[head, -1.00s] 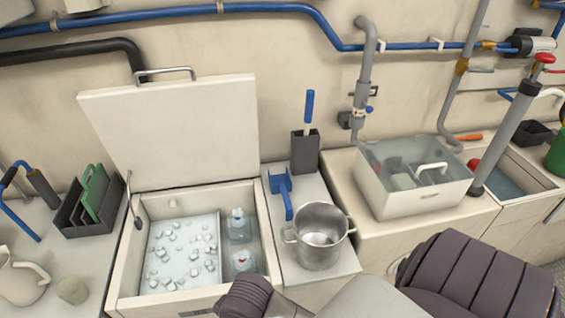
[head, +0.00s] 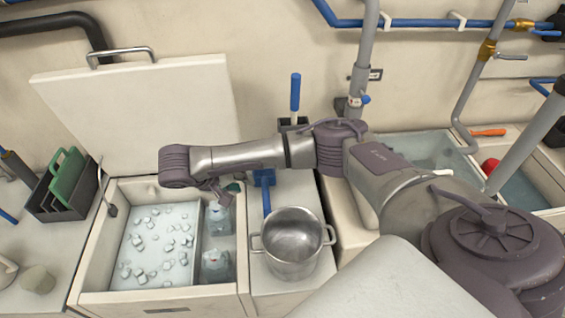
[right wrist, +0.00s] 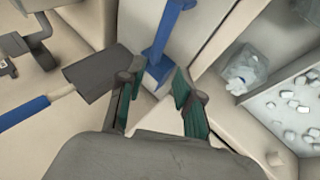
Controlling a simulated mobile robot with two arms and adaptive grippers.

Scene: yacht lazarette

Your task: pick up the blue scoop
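My right gripper (right wrist: 157,86) is open, with green finger pads on either side of the scoop's wide end; I see no contact. In the head view the right gripper (head: 226,190) is over the ice box's right side, mostly hidden by its wrist. My left gripper is not in view.
The steel pot (head: 292,245) stands just in front of the scoop. A dark holder (right wrist: 92,77) with a blue-handled tool (right wrist: 25,112) stands behind it. The ice box (head: 90,262) at left has its lid (head: 140,115) raised. A water-filled basin (head: 440,150) is at right.

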